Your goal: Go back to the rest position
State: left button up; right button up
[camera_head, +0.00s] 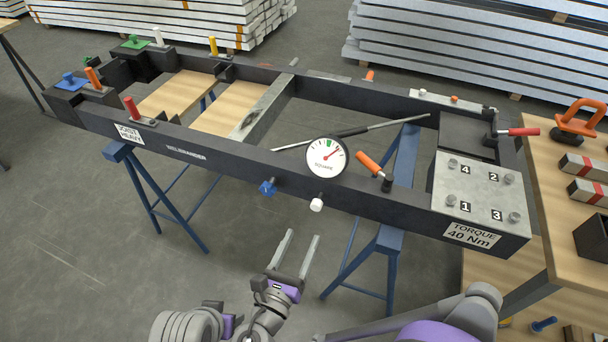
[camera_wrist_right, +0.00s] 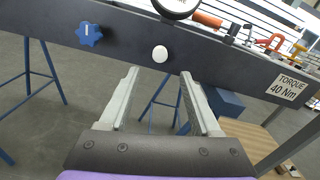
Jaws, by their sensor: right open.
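My right gripper (camera_head: 303,234) is open and empty in front of the near beam of the dark frame (camera_head: 400,205). In the right wrist view its two fingers (camera_wrist_right: 159,73) are spread apart, pointing at the beam. A white knob (camera_wrist_right: 160,54) on the beam shows between and beyond the fingertips, with nothing held. The same white knob (camera_head: 316,204) is just above the fingertips in the head view. My left gripper is not in view.
The frame stands on blue trestles (camera_head: 390,240). A round gauge (camera_head: 326,157), a blue knob (camera_head: 267,187) and an orange-handled lever (camera_head: 370,164) are on the near beam. A wooden table (camera_head: 560,220) with tools is at right. Grey floor lies open at lower left.

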jog(key=shift+d, duration=0.1)
jog(key=s+d+f+m+g, duration=0.1)
jog(key=d+f+m+g, duration=0.25)
jog(key=d+m, duration=0.4)
jog(key=s+d+f+m+g, duration=0.1)
jog(key=d+f+m+g, duration=0.1)
jog(key=d+m+g, duration=0.55)
jog(key=s+d+f+m+g+y, duration=0.1)
jog(key=s+d+m+y, duration=0.2)
jog(key=s+m, duration=0.45)
jog(key=s+d+f+m+g+y, duration=0.1)
jog(key=s+d+m+y, duration=0.3)
jog(key=m, duration=0.7)
pick_arm(q)
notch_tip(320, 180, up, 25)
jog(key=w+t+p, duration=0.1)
jog(key=p, duration=2)
jog(key=shift+p, duration=0.3)
pick_arm(e)
notch_tip(320, 180, up, 25)
jog(key=a+m+t+h, duration=0.1)
jog(key=shift+a+r, duration=0.2)
jog(key=shift+a, duration=0.15)
